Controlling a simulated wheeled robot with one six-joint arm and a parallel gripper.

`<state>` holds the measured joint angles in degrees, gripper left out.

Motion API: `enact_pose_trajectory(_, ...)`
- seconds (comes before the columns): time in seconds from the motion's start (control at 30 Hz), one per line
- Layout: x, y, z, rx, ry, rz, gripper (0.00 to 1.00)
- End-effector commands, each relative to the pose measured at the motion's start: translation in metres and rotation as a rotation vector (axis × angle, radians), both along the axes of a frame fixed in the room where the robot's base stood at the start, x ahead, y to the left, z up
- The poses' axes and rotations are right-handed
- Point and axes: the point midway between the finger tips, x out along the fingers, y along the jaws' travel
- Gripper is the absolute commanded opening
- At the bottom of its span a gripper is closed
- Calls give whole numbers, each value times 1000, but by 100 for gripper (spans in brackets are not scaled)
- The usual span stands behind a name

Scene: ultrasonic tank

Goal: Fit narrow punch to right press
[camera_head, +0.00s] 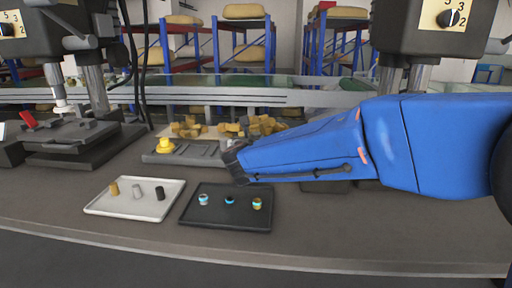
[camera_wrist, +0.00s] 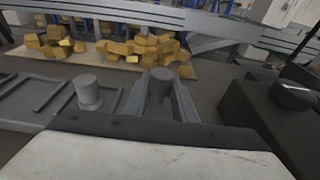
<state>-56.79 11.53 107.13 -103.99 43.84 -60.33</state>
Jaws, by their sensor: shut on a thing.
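My gripper (camera_head: 235,162) is at the end of my blue arm, over the right end of the grey punch rack (camera_head: 190,152). In the wrist view my gripper (camera_wrist: 160,100) is shut on a grey cylindrical punch (camera_wrist: 160,84) that stands upright between its fingers. Whether its foot still touches the rack cannot be told. Another grey punch (camera_wrist: 88,92) stands in the rack to the left. A yellow punch (camera_head: 165,146) stands at the rack's left end. The right press (camera_head: 430,30) shows its dark head and column; my arm hides much of its base.
A white tray (camera_head: 175,205) holds three small cylinders. A black tray (camera_head: 225,220) holds three small coloured pieces. Several yellow blocks (camera_wrist: 130,47) lie behind the rack. The left press (camera_head: 70,60) stands at the left. A dark block (camera_wrist: 260,110) rises right of my gripper.

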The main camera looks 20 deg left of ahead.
Motion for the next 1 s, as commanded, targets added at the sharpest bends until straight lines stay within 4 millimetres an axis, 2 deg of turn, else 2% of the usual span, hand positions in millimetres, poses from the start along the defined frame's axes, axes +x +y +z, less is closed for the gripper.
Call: enact_pose_trajectory(1.0,-95,-22,17,2,-1,3,0)
